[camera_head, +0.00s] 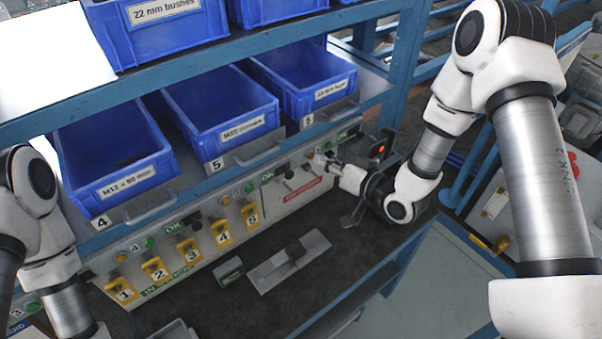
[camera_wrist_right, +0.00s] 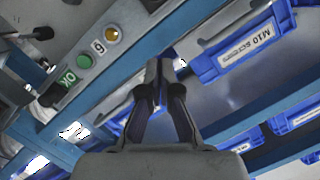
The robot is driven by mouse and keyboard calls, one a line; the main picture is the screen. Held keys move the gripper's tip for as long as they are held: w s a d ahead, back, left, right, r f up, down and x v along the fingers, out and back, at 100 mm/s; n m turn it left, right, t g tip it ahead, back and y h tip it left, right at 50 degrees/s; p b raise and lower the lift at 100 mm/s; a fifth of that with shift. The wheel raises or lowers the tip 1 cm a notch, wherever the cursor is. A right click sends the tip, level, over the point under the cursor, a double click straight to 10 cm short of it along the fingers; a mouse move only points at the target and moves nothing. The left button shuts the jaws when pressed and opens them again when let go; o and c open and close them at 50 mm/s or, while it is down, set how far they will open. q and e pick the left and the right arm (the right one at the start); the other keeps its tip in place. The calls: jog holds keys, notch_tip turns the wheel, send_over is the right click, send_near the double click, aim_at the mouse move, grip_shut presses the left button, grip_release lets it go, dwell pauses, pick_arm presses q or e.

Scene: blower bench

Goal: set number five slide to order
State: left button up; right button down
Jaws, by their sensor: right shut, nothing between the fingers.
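In the head view, the number 5 station on the grey front panel has an amber button, a small 5, a green button (camera_head: 249,187) and a green OK label (camera_head: 267,177). A small dark knob (camera_head: 282,170) sits just right of that label; it looks like the slide, but its setting is too small to read. My right gripper (camera_head: 331,163) is shut and empty at the panel's right part, right of this station. In the wrist view the shut fingers (camera_wrist_right: 157,70) point toward the panel and shelf edge; a 6 label (camera_wrist_right: 98,46) is beside them. My left gripper is out of view.
Blue bins (camera_head: 225,110) stand on the shelf above, with handles and number plates below them. Yellow numbered tags (camera_head: 222,234) hang on the panel. A grey tray with a dark block (camera_head: 290,262) lies on the dark bench. A blue post (camera_head: 402,75) rises behind my right arm.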

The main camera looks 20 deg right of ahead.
aim_at(287, 172)
jog(key=w+a+f+b, duration=0.1)
jog(key=w+f, duration=0.1)
jog(key=w+a+f+b, duration=0.1)
jog(key=w+a, duration=0.1)
jog(key=shift+w+a+f+b, duration=0.15)
jog(key=shift+a+f+b, duration=0.15)
jog(key=shift+f, duration=0.1)
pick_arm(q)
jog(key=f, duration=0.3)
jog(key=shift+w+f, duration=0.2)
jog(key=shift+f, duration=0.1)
pick_arm(e)
jog(key=shift+a+f, duration=0.2)
jog(key=shift+f, duration=0.05)
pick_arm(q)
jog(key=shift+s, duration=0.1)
pick_arm(e)
jog(key=shift+s+a, duration=0.3)
jog(key=shift+s, duration=0.05)
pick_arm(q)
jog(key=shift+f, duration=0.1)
pick_arm(e)
jog(key=shift+f, duration=0.1)
